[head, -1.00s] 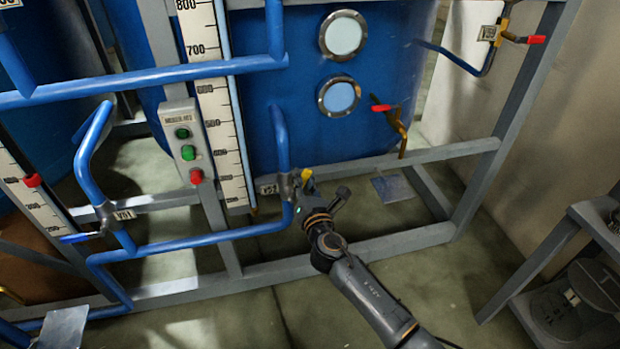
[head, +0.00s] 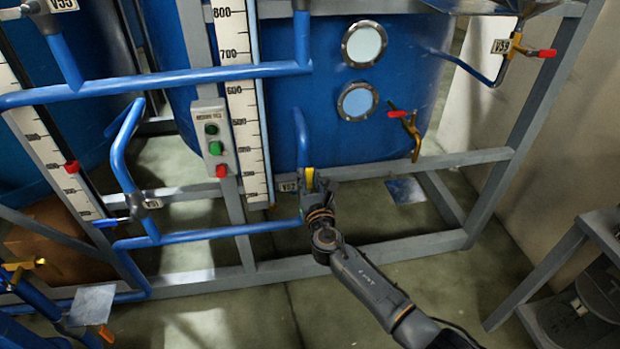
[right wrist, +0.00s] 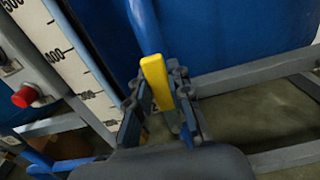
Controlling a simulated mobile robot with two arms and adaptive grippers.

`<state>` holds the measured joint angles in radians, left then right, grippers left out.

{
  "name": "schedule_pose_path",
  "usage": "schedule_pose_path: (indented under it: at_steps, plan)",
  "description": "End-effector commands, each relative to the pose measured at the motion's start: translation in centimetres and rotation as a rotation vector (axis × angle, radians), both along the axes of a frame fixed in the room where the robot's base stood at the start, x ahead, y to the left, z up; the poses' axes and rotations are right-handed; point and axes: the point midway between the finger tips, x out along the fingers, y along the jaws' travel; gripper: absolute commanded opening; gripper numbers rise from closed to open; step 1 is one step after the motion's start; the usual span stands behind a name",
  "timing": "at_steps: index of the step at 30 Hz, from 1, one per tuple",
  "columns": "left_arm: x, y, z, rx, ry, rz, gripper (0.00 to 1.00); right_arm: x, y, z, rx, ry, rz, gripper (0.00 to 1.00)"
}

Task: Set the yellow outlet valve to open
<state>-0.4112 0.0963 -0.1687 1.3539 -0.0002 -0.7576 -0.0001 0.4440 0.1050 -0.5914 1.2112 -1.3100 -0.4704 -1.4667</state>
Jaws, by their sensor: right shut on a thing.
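The yellow valve handle (head: 309,178) stands upright on the blue pipe beside a small tag reading V52, low in front of the blue tank. My right gripper (head: 313,188) is at this handle, its arm coming from the lower right. In the right wrist view the yellow handle (right wrist: 156,82) sticks up between the two fingers of the right gripper (right wrist: 157,103), which are shut on it. The valve body is mostly hidden behind the gripper. My left gripper is not in view.
Blue pipes (head: 200,76) and a grey frame (head: 440,163) surround the valve. A switch box (head: 213,140) with green and red buttons and a level scale (head: 247,125) stand to the left. A red-handled valve (head: 408,125) is to the right. The floor in front is clear.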

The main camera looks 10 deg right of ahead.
Motion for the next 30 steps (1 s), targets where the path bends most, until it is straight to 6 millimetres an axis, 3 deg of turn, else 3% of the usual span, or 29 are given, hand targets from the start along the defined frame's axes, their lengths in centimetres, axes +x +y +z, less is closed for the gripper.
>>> schedule_pose_path:
  at_steps: [7,8,11,23,30]
  plan:
    - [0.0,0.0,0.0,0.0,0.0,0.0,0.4,0.0,0.0,0.0,0.0,0.0,0.0,0.0]
    - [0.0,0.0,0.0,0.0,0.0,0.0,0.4,0.0,0.0,0.0,0.0,0.0,0.0,0.25]
    - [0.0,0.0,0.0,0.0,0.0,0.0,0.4,0.0,0.0,0.0,0.001,0.0,0.0,0.43]
    - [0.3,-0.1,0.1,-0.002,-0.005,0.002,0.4,-0.6,0.0,-0.2,0.002,0.002,0.0,0.43]
    - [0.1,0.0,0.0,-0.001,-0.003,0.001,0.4,-4.3,-0.2,-0.2,0.003,0.002,0.001,0.43]
